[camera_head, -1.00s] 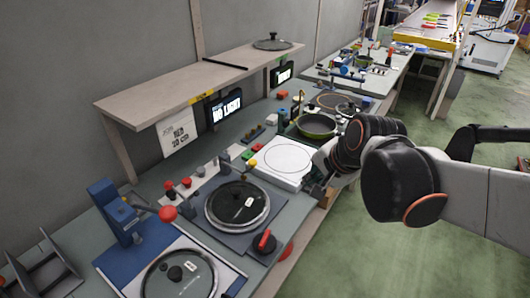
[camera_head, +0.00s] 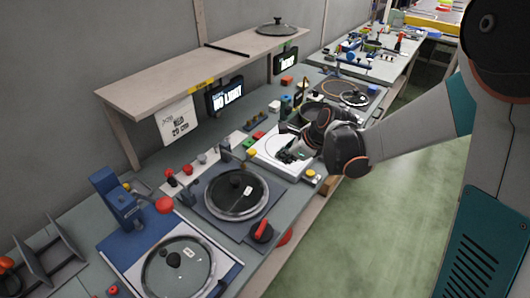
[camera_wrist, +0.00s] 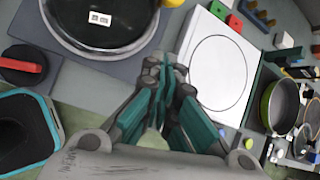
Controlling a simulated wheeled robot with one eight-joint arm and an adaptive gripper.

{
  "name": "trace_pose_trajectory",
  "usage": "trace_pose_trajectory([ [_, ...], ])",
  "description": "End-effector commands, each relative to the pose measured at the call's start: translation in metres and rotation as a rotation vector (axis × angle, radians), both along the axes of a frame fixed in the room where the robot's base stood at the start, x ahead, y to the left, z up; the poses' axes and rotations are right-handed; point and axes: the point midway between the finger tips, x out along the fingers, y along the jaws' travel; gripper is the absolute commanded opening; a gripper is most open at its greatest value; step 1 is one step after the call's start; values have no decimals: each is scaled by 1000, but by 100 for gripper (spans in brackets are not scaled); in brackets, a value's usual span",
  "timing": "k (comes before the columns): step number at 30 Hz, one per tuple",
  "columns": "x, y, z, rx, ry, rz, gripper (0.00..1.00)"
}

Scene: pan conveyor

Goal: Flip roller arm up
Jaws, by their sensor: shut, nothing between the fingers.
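My gripper (camera_head: 285,156) is shut and empty, over the white square plate (camera_head: 268,160) with a circle on it. In the wrist view the closed fingertips (camera_wrist: 165,75) lie between that plate (camera_wrist: 195,64) and the dark lidded pan (camera_wrist: 140,25). The lidded pan (camera_head: 216,194) sits on a dark square base in the head view. A blue stand (camera_head: 116,203) with a red ball knob (camera_head: 165,205) on a short arm stands at the left. I cannot tell for sure which part is the roller arm.
A second glass lid (camera_head: 178,262) lies at the front left. A red-handled knob (camera_head: 261,231) sits by the bench edge. A shelf (camera_head: 180,83) overhangs the back of the bench. A green pan (camera_wrist: 279,106) is right of the plate. The floor at right is clear.

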Motion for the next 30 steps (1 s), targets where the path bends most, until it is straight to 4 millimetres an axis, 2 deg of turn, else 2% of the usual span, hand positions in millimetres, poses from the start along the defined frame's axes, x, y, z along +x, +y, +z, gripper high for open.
trace_pose_trajectory([
  [14, 3, 2, -5, 7, 5, -8, 0],
  [17, 7, 6, -13, 7, 5, -7, 0],
  [30, 40, 37, -77, 7, 5, -7, 0],
])
